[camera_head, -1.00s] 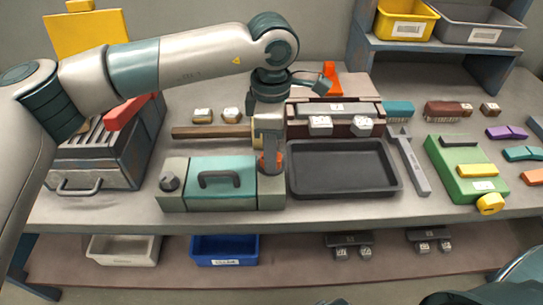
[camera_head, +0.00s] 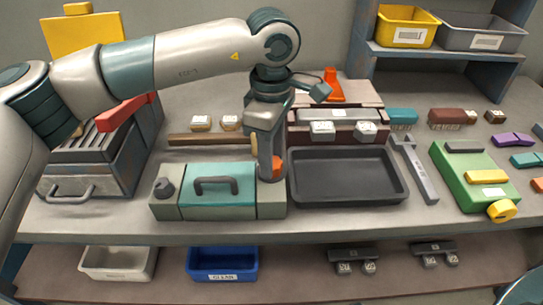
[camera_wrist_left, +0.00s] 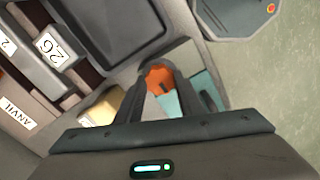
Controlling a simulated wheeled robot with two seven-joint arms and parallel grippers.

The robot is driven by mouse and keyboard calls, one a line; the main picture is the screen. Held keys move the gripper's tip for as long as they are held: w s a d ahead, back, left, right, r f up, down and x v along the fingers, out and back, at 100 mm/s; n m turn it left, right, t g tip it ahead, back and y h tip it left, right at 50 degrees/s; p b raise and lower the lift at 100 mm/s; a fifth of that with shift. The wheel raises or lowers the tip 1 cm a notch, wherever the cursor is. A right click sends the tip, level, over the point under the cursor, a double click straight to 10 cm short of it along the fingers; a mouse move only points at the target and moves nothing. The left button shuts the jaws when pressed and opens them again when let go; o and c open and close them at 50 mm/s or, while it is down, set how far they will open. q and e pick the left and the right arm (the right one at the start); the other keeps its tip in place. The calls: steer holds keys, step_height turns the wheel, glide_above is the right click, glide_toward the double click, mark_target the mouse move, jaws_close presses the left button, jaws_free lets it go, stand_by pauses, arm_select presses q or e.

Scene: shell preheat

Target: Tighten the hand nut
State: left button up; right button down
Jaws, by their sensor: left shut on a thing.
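The orange hand nut (camera_head: 277,166) is at the right end of the grey and teal box (camera_head: 233,177) with a dark handle, on the bench. My left gripper (camera_head: 268,174) points down over it and hides part of it. In the left wrist view, the orange hand nut (camera_wrist_left: 159,76) sits between the tips of my left gripper (camera_wrist_left: 162,86), which is shut on it. My right gripper is not in view.
A black tray (camera_head: 345,202) lies close to the right of the box. A wooden bar (camera_head: 205,140) and an anvil block with labelled weights (camera_head: 323,128) lie behind. A grey oven-like unit (camera_head: 85,172) stands left. A wrench (camera_head: 415,172) lies right of the tray.

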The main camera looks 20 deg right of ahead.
arm_select(q)
steer(key=shift+r, duration=0.1)
steer(key=o, duration=1.1)
steer(key=shift+c, duration=0.2)
step_height(320, 180, up, 17)
steer(key=shift+r, duration=0.15)
